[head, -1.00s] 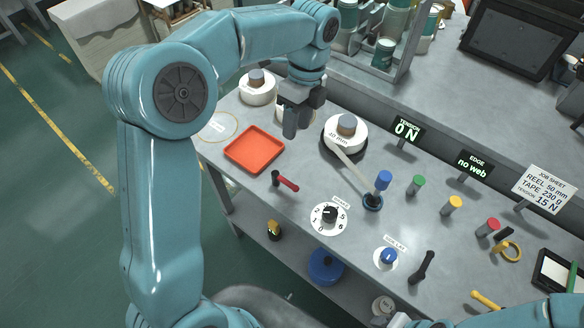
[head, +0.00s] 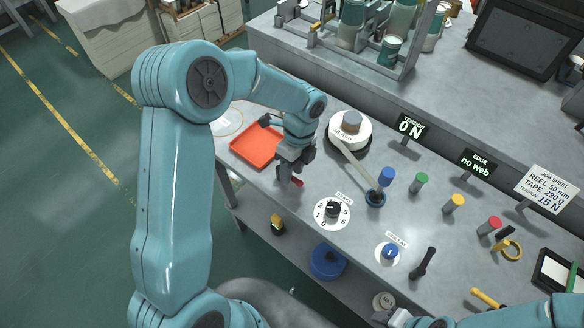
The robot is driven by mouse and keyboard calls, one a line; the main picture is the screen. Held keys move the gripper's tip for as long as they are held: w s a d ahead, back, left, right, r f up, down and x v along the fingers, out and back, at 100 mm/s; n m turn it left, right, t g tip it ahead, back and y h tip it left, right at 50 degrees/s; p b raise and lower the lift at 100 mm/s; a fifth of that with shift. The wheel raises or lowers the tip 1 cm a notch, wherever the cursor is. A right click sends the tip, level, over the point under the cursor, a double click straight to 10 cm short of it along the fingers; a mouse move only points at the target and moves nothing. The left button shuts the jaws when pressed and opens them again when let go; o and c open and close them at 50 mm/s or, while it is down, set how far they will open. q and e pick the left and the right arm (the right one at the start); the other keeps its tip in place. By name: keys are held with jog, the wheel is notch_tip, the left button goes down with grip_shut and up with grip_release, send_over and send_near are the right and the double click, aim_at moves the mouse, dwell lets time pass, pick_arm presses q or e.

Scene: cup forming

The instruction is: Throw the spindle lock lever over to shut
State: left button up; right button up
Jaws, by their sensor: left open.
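The red-handled lever (head: 297,183), which I take for the spindle lock lever, stands on the grey bench in front of the reel. Only part of its red handle shows; my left gripper hides the rest. My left gripper (head: 289,176) is open and points down right at the lever. I cannot tell whether its fingers touch the handle or stand around it. Only a little of my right gripper (head: 392,318) shows at the bottom edge.
An orange tray (head: 248,150) lies left of the gripper. The numbered brake dial (head: 333,210) is close in front. The tension display (head: 409,128) reads 0 N.

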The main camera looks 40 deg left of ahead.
pick_arm(q)
jog(key=shift+s, duration=0.2)
jog(key=shift+w+f, duration=0.1)
jog(key=shift+w, duration=0.05)
jog(key=c, duration=0.3)
grip_shut()
